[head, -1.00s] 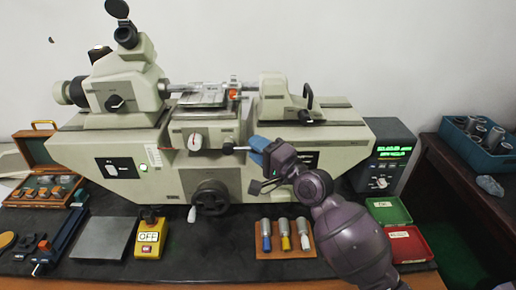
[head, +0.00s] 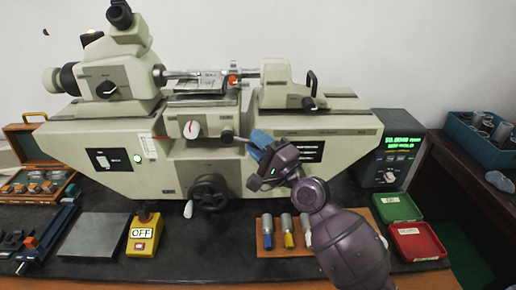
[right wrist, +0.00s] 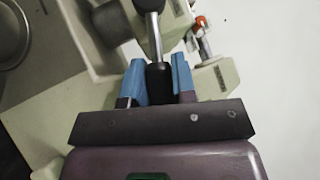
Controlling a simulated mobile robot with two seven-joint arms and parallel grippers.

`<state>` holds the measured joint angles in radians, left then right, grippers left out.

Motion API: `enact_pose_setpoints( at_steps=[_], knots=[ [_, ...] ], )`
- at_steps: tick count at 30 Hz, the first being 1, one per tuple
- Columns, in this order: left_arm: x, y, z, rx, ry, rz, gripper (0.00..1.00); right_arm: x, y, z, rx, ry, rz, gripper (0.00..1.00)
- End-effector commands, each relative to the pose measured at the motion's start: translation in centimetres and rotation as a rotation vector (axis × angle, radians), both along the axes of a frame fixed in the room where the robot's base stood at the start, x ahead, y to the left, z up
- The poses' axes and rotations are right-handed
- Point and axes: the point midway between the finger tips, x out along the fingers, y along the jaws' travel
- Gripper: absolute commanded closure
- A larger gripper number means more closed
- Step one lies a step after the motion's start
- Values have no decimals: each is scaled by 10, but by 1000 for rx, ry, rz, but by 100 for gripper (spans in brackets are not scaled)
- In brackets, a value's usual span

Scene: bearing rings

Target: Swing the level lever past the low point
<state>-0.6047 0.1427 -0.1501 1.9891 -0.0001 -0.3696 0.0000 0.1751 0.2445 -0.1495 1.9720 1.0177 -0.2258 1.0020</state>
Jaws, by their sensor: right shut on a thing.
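The level lever is a metal rod (head: 241,139) that runs from a dark hub (head: 227,135) on the front of the pale measuring machine (head: 330,126). It points right and slopes slightly down. My right gripper (head: 261,147) has blue fingers and is shut on the lever's end, which it hides in the head view. In the right wrist view the lever's black grip (right wrist: 158,80) sits between the two blue fingers (right wrist: 157,88). My left gripper is in neither view.
Below the lever are a black handwheel (head: 209,193) and a yellow OFF switch box (head: 144,235). A wooden holder with several colored cylinders (head: 288,239) stands under my right arm. Green (head: 397,208) and red (head: 417,242) trays lie to the right, near a display box (head: 389,150).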

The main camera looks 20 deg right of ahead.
Motion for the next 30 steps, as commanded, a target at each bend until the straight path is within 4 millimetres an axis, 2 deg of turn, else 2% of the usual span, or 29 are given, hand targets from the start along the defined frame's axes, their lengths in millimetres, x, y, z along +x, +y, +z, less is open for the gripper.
enact_pose_setpoints(
  at_steps=[1, 6, 20, 21, 24, 26, 30],
  knots=[
    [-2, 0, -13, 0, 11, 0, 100, 1, 1, -9, 28, -2, 1, 100],
    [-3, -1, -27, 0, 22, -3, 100, 1, 3, -12, 99, -22, 2, 100],
    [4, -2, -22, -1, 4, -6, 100, 1, 3, -10, 129, -33, 1, 100],
    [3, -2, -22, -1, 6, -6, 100, 1, 3, -10, 129, -33, 1, 71],
    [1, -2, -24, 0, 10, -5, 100, 1, 3, -10, 128, -33, 1, 55],
    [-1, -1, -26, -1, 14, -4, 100, 1, 3, -10, 128, -33, 1, 49],
    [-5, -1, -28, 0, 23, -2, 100, 1, 3, -10, 129, -34, 1, 49]
  ],
)
